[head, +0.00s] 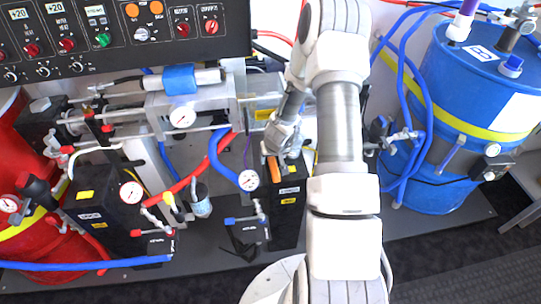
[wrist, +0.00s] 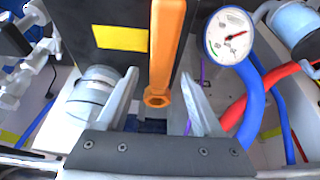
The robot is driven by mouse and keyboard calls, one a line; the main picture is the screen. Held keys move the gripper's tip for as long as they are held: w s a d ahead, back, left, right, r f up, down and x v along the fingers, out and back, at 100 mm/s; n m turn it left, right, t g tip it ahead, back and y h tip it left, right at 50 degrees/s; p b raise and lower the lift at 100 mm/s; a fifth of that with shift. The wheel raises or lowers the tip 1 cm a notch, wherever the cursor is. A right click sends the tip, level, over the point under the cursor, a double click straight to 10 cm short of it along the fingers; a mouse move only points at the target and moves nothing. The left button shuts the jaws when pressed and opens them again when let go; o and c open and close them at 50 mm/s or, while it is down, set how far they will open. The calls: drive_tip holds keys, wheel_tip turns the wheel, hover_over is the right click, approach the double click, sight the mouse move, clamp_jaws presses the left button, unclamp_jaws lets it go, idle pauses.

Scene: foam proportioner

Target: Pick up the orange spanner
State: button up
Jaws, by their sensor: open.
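The orange spanner (wrist: 165,50) shows in the wrist view, upright in the picture with its ring end lowest, between the two fingers of my gripper (wrist: 158,100). The fingers are apart, and a gap shows on both sides of the spanner. The spanner's far end is cut off by the wrist view's edge.
A pressure gauge (wrist: 229,35) with blue and red hoses is close to the right finger in the wrist view. A blue drum (head: 470,110) stands at the right and a red drum (head: 30,230) at the left. A control panel (head: 120,35) spans the upper left.

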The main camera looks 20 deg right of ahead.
sight(272, 160)
clamp_jaws()
idle(0.5)
drive_tip(key=shift+r, duration=0.8)
wheel_tip(272, 160, up, 3)
drive_tip(key=shift+f+p, duration=0.2)
drive_tip(key=shift+p, duration=0.25)
drive_tip(key=s+a+p, duration=0.2)
drive_tip(key=s, duration=0.6)
drive_tip(key=s+a+p, duration=0.2)
drive_tip(key=s, duration=0.7)
drive_tip(key=shift+s+a+f, duration=0.2)
drive_tip(key=shift+a+f, duration=0.05)
